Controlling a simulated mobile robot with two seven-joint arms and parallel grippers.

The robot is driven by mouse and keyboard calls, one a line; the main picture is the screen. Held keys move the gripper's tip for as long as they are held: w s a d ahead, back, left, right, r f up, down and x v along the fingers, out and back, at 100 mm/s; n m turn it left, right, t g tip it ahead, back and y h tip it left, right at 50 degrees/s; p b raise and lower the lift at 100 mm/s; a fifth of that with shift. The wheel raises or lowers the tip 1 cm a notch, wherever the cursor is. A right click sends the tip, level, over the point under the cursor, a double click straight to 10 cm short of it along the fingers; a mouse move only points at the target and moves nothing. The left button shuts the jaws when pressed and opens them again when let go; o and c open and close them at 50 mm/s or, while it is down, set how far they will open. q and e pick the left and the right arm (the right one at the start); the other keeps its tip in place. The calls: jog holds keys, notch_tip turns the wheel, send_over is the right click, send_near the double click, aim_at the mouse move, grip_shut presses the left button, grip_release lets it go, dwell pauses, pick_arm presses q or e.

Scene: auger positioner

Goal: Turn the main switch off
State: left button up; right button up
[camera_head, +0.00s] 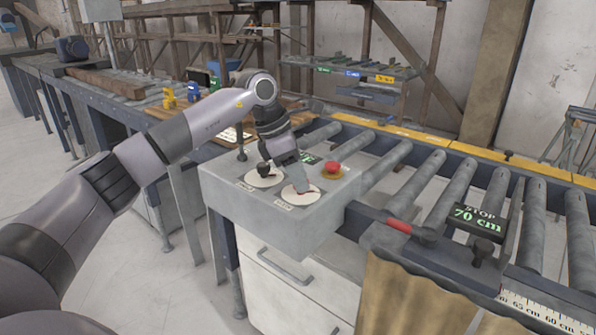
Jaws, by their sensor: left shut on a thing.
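The grey control box (235,193) stands at the left end of the roller conveyor. Its top has two round white dials with small labels that I cannot read. The left dial (264,179) carries a dark knob (263,169), clear of my gripper. My left gripper (299,185) reaches down from above onto the right dial (300,198). It is shut on that dial's knob, which is mostly hidden by the fingers. I cannot tell which dial is the main switch. My right gripper is not in view.
A red mushroom button (332,167) on a yellow base sits close to the right of the gripper. A small green-lettered display (309,157) is behind it. Conveyor rollers (447,190) and a "STOP 70 cm" display (478,219) lie to the right.

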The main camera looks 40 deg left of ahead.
pick_arm(q)
jog(key=shift+r, duration=0.1)
dwell(0.3)
jog(key=o, duration=1)
jog(key=v, duration=0.7)
jog(key=shift+b, duration=0.45)
